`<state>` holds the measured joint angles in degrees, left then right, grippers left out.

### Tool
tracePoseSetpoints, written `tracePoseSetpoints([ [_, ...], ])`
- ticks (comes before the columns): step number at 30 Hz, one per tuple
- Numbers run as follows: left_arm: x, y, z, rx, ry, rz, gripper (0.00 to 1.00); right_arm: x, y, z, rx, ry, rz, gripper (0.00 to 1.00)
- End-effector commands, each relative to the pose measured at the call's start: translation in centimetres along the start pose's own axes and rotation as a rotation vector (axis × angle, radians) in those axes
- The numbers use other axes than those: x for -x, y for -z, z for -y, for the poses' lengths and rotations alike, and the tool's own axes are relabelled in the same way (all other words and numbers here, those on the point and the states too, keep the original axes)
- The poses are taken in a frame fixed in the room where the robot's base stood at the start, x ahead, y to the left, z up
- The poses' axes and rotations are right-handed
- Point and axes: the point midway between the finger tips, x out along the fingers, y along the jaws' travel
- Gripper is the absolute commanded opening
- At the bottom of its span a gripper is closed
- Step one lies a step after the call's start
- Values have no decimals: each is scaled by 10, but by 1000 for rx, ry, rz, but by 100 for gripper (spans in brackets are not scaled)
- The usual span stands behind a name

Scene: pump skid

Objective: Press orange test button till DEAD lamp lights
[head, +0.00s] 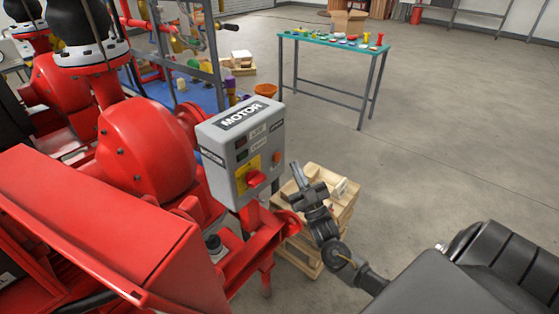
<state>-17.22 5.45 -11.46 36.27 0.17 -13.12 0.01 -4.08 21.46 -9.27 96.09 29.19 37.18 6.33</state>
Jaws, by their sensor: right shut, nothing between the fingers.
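The grey motor box (213,165) stands on the red pump frame, with a MOTOR label across its sloped top. The orange button (277,157) is at the right of its front face. Two small indicator lamps (241,148) sit at the upper left of that face; both look dark, and their labels are too small to read surely. A red rotary handle (257,178) is on a yellow plate below. My right gripper (295,168) is shut and empty, just right of the orange button in the picture, its fingers pointing up; a gap shows between them. My left gripper is out of view.
Red pumps and guards (90,215) fill the left side. Stacked wooden pallets (345,205) stand behind my right arm. A teal-topped table (330,42) with small items is at the back. The concrete floor to the right is clear.

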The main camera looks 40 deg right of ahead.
Motion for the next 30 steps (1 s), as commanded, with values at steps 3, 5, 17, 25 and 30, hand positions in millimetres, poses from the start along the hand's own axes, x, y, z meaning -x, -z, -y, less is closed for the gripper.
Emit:
tracePoseSetpoints([
  [3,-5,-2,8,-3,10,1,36,-8,-8,7,-2,-1,-1,0],
  [5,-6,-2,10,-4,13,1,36,-11,-10,9,-2,-1,-1,0],
  [17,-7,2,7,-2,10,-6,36,-18,-14,14,0,0,1,0],
  [25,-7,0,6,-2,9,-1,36,-18,-13,13,0,0,1,0],
  [30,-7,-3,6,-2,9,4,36,-18,-13,13,0,0,1,0],
])
